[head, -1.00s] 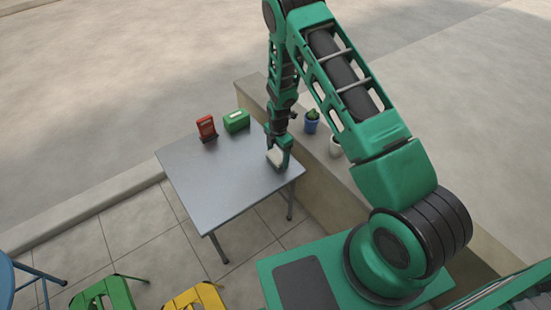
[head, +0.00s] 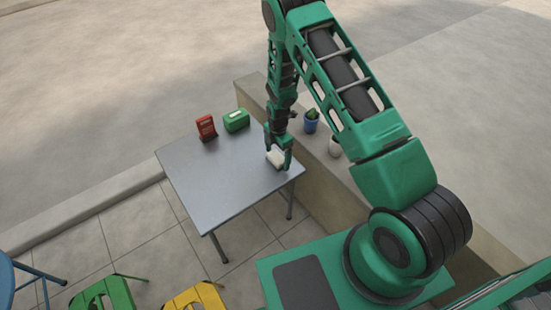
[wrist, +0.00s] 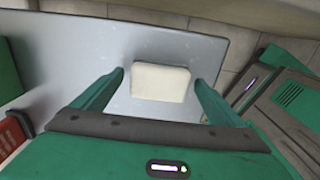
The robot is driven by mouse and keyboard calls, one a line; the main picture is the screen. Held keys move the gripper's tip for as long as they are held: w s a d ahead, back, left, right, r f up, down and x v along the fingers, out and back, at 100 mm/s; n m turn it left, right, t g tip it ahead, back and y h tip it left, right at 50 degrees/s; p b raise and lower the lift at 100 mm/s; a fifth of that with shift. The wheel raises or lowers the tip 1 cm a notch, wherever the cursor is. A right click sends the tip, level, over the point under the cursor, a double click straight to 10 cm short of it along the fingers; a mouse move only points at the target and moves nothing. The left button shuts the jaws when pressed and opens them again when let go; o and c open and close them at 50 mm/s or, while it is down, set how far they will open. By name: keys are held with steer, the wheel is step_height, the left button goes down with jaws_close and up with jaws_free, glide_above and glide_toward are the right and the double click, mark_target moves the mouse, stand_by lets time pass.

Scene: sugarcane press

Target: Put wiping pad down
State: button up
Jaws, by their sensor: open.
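The wiping pad (head: 276,158) is a small cream-white block. It lies on the grey metal table (head: 215,190) near its right edge. In the wrist view the pad (wrist: 160,82) lies flat between the two green fingers of my gripper (wrist: 158,85), with a gap on each side. My gripper (head: 277,160) is open, low over the table at the pad. The tabletop (wrist: 75,50) also shows in the wrist view.
A red box (head: 206,127) and a green tissue box (head: 236,120) stand at the table's back edge. A low wall with a blue plant pot (head: 311,122) and a white pot (head: 335,146) runs along the right. The table's front and left are clear.

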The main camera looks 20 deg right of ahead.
step_height(320, 180, up, 11)
stand_by(0.4)
step_height(320, 180, up, 13)
steer(key=m, duration=0.6)
glide_above(278, 156)
steer(key=s+d, duration=0.4)
steer(key=d, duration=0.3)
steer(key=s+d+r+m, duration=0.7)
steer(key=s+r, duration=0.3)
steer(key=r, duration=0.1)
steer(key=s+r+m, duration=0.3)
steer(key=s+m, duration=0.2)
steer(key=s, duration=0.3)
steer(key=s+d+r+m, duration=0.1)
steer(key=s+r+m, duration=0.2)
steer(key=s, duration=0.6)
steer(key=s+r+m, duration=0.3)
steer(key=s+m, duration=0.4)
steer(key=s, duration=0.1)
steer(key=shift+s+d+r, duration=0.25)
steer(key=shift+d, duration=0.15)
